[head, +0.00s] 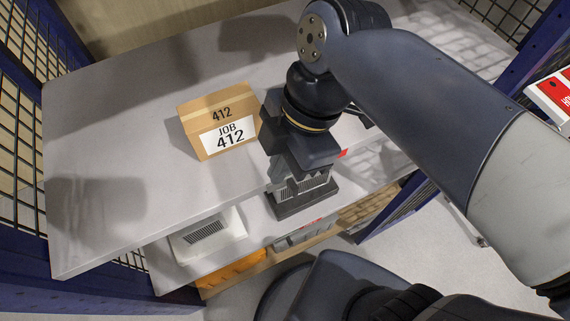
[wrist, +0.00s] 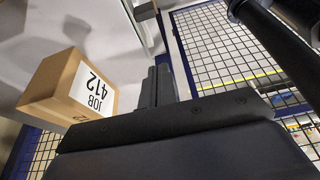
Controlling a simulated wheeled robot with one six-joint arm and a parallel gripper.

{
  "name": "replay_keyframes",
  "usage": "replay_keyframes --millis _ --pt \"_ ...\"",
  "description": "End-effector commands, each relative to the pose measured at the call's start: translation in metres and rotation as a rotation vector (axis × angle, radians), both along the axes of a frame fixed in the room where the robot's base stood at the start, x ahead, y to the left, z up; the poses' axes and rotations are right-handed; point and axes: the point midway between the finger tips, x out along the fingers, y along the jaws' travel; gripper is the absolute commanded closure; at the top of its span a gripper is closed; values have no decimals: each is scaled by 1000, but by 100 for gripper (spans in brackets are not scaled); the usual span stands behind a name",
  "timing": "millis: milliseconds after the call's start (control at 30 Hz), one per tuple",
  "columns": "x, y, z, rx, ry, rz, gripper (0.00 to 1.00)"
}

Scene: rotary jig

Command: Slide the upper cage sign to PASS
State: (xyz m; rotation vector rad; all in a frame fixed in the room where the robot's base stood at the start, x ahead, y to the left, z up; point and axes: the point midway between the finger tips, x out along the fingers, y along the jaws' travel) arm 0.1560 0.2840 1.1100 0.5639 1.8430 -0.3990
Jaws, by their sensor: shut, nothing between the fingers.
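A cage sign (head: 552,92) shows at the right edge of the head view, on the blue cage post. It is a white plate with a red face and white lettering starting "HO"; the rest is cut off by the frame. No PASS wording shows, and I cannot tell whether this is the upper sign. My gripper (head: 280,184) points down over the front part of the grey worktop, well to the left of the sign. Its fingers are together and empty in the wrist view (wrist: 158,86). No sign is recognisable in the wrist view.
A cardboard box (head: 190,119) labelled JOB 412 stands on the worktop (head: 110,180), just left of my gripper. Mesh cage panels (head: 20,110) flank the worktop.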

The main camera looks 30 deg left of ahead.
Motion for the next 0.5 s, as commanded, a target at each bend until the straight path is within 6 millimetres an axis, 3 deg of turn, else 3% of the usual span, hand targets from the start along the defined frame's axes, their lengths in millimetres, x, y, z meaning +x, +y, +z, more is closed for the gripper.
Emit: replay_keyframes --millis 367,500 --pt "-23 14 -77 -7 4 2 100" --pt "-8 6 -77 -1 1 -8 100"
